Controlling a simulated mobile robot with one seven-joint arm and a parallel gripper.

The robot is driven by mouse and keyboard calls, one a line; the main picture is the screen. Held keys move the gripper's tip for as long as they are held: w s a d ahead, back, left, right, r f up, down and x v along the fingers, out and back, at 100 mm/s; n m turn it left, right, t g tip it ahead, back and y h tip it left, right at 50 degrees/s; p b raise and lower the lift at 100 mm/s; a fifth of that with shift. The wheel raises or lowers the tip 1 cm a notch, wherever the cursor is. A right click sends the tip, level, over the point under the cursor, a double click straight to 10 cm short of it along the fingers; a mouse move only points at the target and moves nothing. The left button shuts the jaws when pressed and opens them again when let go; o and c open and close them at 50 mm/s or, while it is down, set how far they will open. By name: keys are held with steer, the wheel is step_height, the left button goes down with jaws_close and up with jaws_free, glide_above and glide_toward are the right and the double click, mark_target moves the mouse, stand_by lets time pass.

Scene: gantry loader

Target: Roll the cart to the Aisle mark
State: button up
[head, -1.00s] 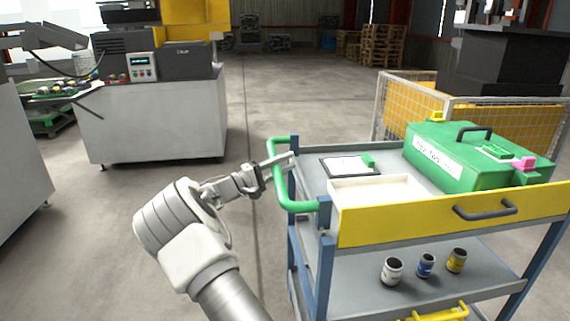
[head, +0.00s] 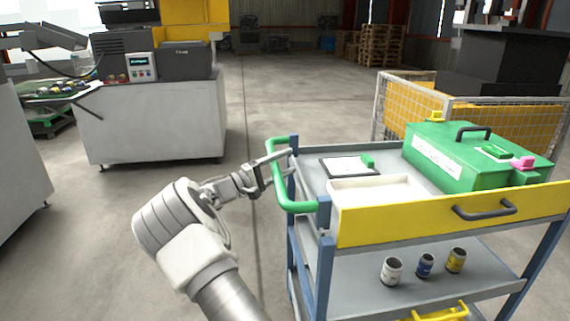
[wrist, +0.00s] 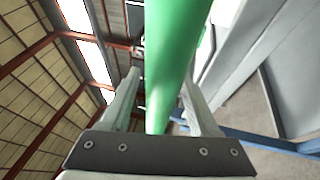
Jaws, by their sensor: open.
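The cart (head: 312,265) stands at the right in the head view, with blue posts and grey shelves. Its green push handle (head: 278,178) is on the cart's left side. My gripper (head: 283,164) is at that handle, with its fingers reaching to either side of the bar. In the wrist view the green handle (wrist: 172,65) runs between the two open fingers (wrist: 160,100). I cannot tell whether either finger touches the bar. No Aisle mark can be made out on the floor.
The cart carries a green case (head: 470,158), a clipboard (head: 345,166) and a yellow-fronted drawer (head: 440,222), with several cans below. A mesh fence (head: 400,105) stands behind it. A grey machine (head: 155,120) is at the left. The floor between (head: 290,90) is clear.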

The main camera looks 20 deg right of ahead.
steer(key=p+v, duration=0.2)
steer(key=v, duration=1.5)
steer(key=shift+a+p, duration=0.2)
steer(key=shift+p, duration=0.1)
steer(key=shift+f, duration=0.15)
